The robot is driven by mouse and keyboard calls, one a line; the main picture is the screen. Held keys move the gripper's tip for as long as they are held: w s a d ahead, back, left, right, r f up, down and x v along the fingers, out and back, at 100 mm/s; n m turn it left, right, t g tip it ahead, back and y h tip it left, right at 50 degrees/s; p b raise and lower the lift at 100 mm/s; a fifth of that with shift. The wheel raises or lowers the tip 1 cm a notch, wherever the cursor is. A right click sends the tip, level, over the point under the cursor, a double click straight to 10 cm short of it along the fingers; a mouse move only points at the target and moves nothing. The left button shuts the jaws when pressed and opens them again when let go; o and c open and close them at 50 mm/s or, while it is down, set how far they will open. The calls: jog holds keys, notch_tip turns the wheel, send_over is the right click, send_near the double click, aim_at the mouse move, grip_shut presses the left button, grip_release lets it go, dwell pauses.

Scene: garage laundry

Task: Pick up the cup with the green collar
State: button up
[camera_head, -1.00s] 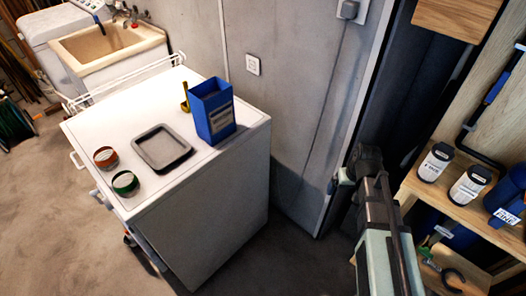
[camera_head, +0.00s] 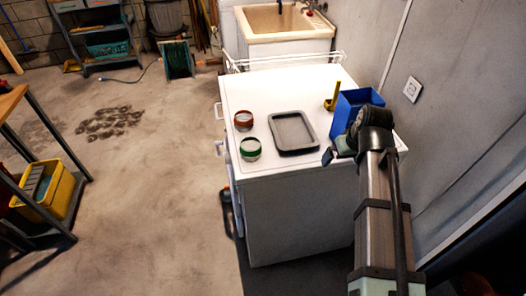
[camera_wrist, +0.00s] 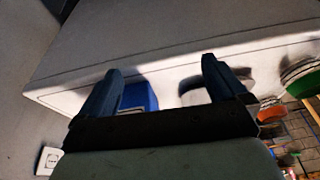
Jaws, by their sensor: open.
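The cup with the green collar (camera_head: 250,149) stands upright near the front left corner of the white machine top (camera_head: 262,96). It also shows at the right edge of the wrist view (camera_wrist: 301,72), partly cut off. A similar cup with a red-brown collar (camera_head: 243,120) stands just behind it. My gripper is open and empty in the wrist view (camera_wrist: 160,72), with its fingers spread. In the head view my arm's end is at the machine's right front corner, well to the right of the green-collared cup, and the fingers are hard to make out.
A dark grey tray (camera_head: 277,144) lies right of the cups. A blue box (camera_head: 345,105) and a yellow object (camera_head: 331,104) stand at the right, partly behind my arm. A wall rises to the right. A white rack (camera_head: 285,61) and a sink (camera_head: 262,22) are behind.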

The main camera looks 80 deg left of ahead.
jog(key=s+a+r+n+g, duration=0.15)
jog(key=s+a+r, duration=0.3)
jog(key=s, duration=0.75)
jog(key=s+a+r+n, duration=0.35)
jog(key=s+r, duration=0.25)
jog(key=s, duration=0.5)
send_near(249, 147)
jog(key=shift+s+d+f, duration=0.3)
jog(key=shift+d+f, duration=0.15)
jog(key=shift+f, duration=0.2)
jog(key=shift+x, duration=3.05)
jog(key=shift+s, duration=0.1)
jog(key=shift+d, duration=0.1)
jog(key=c, duration=1.1)
